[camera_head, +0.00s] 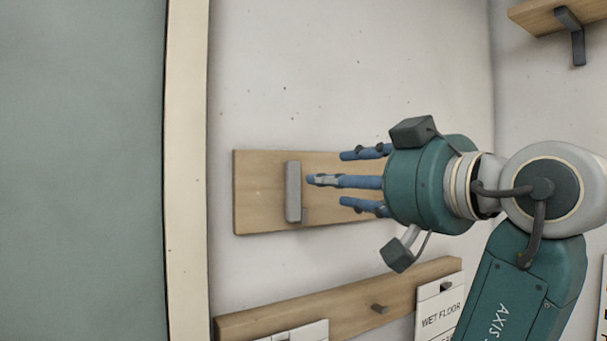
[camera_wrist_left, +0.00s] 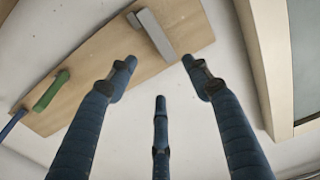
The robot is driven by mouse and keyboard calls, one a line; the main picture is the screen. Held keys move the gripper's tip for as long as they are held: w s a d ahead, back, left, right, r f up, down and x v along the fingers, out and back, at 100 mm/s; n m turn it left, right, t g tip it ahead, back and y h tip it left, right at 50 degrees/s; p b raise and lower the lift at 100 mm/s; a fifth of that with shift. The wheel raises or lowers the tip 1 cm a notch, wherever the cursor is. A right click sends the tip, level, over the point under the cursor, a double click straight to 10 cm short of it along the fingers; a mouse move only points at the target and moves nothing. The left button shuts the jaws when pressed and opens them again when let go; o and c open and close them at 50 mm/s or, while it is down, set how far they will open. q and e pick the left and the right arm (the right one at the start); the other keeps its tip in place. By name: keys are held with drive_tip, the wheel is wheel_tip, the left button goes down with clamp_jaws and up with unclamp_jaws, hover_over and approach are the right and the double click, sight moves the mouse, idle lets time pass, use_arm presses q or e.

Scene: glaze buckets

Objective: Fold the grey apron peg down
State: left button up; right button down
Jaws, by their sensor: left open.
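The grey apron peg (camera_head: 293,191) is a blocky bar on a wooden wall board (camera_head: 258,195). In the head view it stands upright near the board's left end. It also shows at the top of the left wrist view (camera_wrist_left: 155,33). My left gripper (camera_head: 330,180) comes in from the right of the head view, its three blue fingers open and pointing at the peg. The middle fingertip looks close to the peg's right side; I cannot tell whether they touch. In the left wrist view the space between the fingers (camera_wrist_left: 160,85) is empty. My right gripper is not in view.
A green peg (camera_wrist_left: 50,91) and a blue peg (camera_wrist_left: 14,123) are on the same board. Below is a second board (camera_head: 350,300) with a small hook (camera_head: 380,309) and a "WET FLOOR" sign (camera_head: 441,312). A pale frame (camera_head: 187,180) stands left. A shelf (camera_head: 540,17) is top right.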

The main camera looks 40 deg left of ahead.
sight(299, 176)
use_arm(q)
drive_tip(key=p+x, duration=0.1)
drive_tip(key=x, duration=0.2)
drive_tip(key=p+x, duration=0.2)
drive_tip(key=x, duration=0.1)
drive_tip(key=p+x, duration=0.2)
drive_tip(key=x, duration=0.2)
drive_tip(key=shift+s+r, duration=0.3)
drive_tip(key=shift+w+a+f, duration=0.15)
drive_tip(key=shift+w+a, duration=0.05)
drive_tip(key=shift+a, duration=0.2)
clamp_jaws()
